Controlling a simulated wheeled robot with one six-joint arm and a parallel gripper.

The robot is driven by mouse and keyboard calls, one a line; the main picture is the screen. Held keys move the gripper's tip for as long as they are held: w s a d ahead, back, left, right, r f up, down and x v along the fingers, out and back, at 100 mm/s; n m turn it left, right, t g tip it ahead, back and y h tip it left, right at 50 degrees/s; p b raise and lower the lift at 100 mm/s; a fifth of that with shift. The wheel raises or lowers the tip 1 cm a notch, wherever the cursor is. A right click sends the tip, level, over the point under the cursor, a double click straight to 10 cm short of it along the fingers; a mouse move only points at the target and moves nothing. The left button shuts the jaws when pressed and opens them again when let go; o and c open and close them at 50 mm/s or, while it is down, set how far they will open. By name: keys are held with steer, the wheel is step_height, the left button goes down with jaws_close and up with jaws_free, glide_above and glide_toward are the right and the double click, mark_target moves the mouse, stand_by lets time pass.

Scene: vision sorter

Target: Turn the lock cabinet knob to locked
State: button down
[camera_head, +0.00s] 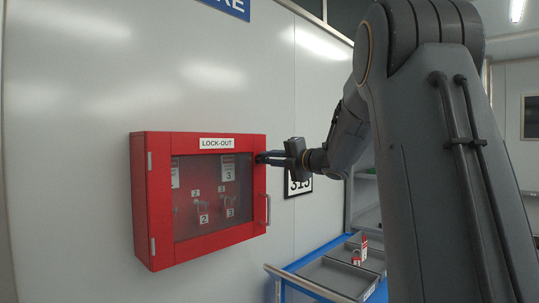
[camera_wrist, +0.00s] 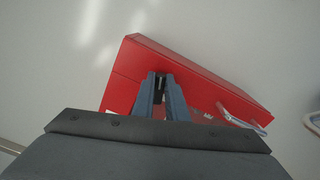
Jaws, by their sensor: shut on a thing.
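The red lock cabinet (camera_head: 199,250) labelled LOCK-OUT hangs on the wall at the left in the head view. Its glass door is closed, and padlocks with number tags show behind it. My gripper (camera_head: 262,158) is at the upper right corner of the cabinet front. In the wrist view the cabinet (camera_wrist: 200,72) lies tilted, and the fingers of my gripper (camera_wrist: 159,82) are shut on a small dark knob (camera_wrist: 159,86) on the red frame. The knob's markings and the way it points cannot be made out.
A metal door handle (camera_head: 267,209) is on the cabinet's right side, below my gripper; it also shows in the wrist view (camera_wrist: 240,120). A blue-edged cart (camera_head: 318,287) with grey trays and a red padlock (camera_head: 356,257) stands at the lower right.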

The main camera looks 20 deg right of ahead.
steer(key=shift+f+m+p, duration=0.2)
steer(key=shift+m+p, duration=0.6)
steer(key=shift+m, duration=0.8)
steer(key=c, duration=1.8)
jaws_free()
steer(key=shift+o, duration=0.2)
steer(key=b+v, duration=0.2)
steer(key=v, duration=0.5)
steer(key=shift+s+d, duration=0.15)
steer(key=shift+s, duration=0.2)
